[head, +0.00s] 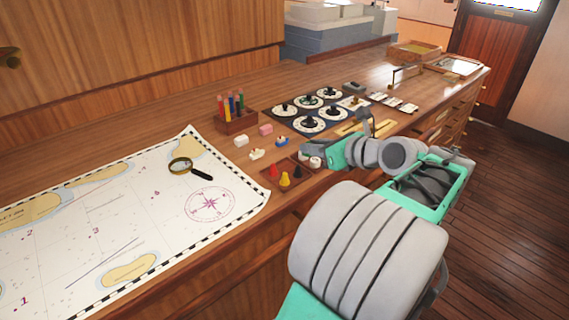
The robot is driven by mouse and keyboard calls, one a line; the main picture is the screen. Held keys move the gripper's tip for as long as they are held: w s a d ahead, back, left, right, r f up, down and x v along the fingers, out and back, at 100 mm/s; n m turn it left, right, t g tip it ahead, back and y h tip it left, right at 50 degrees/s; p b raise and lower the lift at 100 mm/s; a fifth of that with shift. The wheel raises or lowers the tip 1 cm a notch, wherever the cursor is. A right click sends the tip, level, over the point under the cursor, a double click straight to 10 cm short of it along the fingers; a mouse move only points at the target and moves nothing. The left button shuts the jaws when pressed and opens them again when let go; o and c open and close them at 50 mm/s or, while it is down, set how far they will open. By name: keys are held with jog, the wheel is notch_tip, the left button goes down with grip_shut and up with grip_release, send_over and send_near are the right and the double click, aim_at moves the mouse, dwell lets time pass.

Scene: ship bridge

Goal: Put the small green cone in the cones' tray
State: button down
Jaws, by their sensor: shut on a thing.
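The cones' tray (270,184) is a small brown wooden tray on the counter, beside the chart's right edge. A red cone (273,170), a yellow cone (285,179) and a black cone (297,171) stand in it. My gripper (305,149) is just behind and right of the tray, low over the counter, its grey fingers pointing left. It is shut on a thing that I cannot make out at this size. No small green cone shows clearly anywhere; the gripper may hide it.
Small blocks lie close by: white (241,140), pink (266,129) and blue-and-white (282,141). A white piece (315,162) lies under my gripper. A pen rack (236,119) and a dial panel (311,108) stand behind. A chart (120,220) with a magnifier (190,168) covers the left.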

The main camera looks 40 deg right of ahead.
jog(key=f+x, duration=0.1)
jog(key=x, duration=0.8)
send_over(289, 169)
notch_tip(289, 169, down, 5)
jog(key=shift+a+r, duration=0.1)
jog(key=shift+r, duration=0.05)
notch_tip(289, 169, down, 3)
jog(key=shift+r, duration=0.2)
jog(key=c, duration=1.3)
grip_release()
jog(key=shift+f, duration=0.1)
jog(key=v, duration=1.2)
jog(key=shift+s, duration=0.1)
